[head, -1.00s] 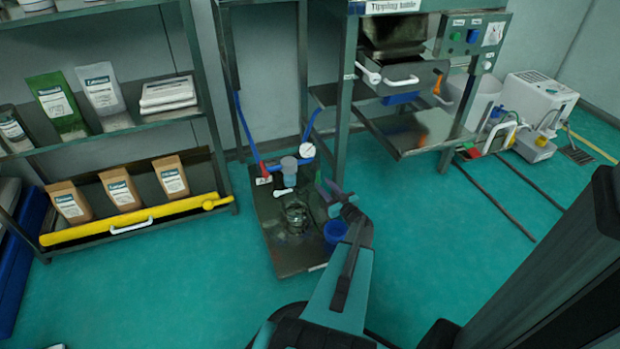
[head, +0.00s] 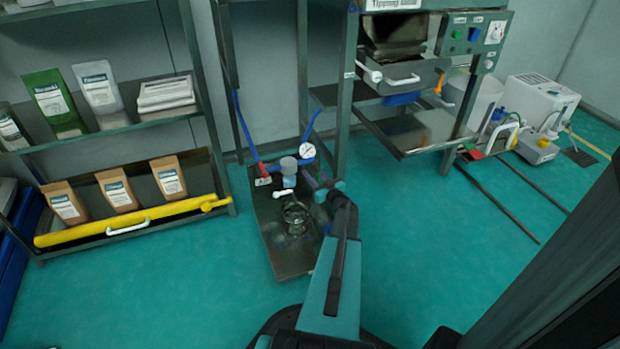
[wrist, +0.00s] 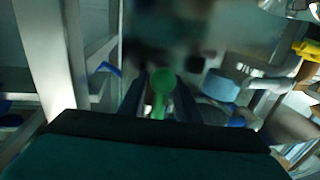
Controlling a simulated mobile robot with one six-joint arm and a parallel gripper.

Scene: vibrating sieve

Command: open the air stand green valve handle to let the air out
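The air stand (head: 287,262) is a dark metal base plate with blue pipes, a pale blue cylinder (head: 289,180), a white-faced gauge (head: 307,151), and red and white handles. My gripper (head: 312,181) is at the right side of the stand's pipework and hides the green handle in the head view. In the wrist view, the green valve handle (wrist: 163,92) lies between the two dark fingers of my gripper (wrist: 160,100). The fingers look apart, with a narrow gap beside the handle; the view is blurred. The pale blue cylinder (wrist: 221,86) is right of the fingers there.
A glass jar (head: 295,218) stands on the base plate. A shelf with bags and a yellow bar (head: 130,221) is on the left. The tipping table frame (head: 343,120) rises close behind my gripper. Open green floor (head: 430,240) lies to the right.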

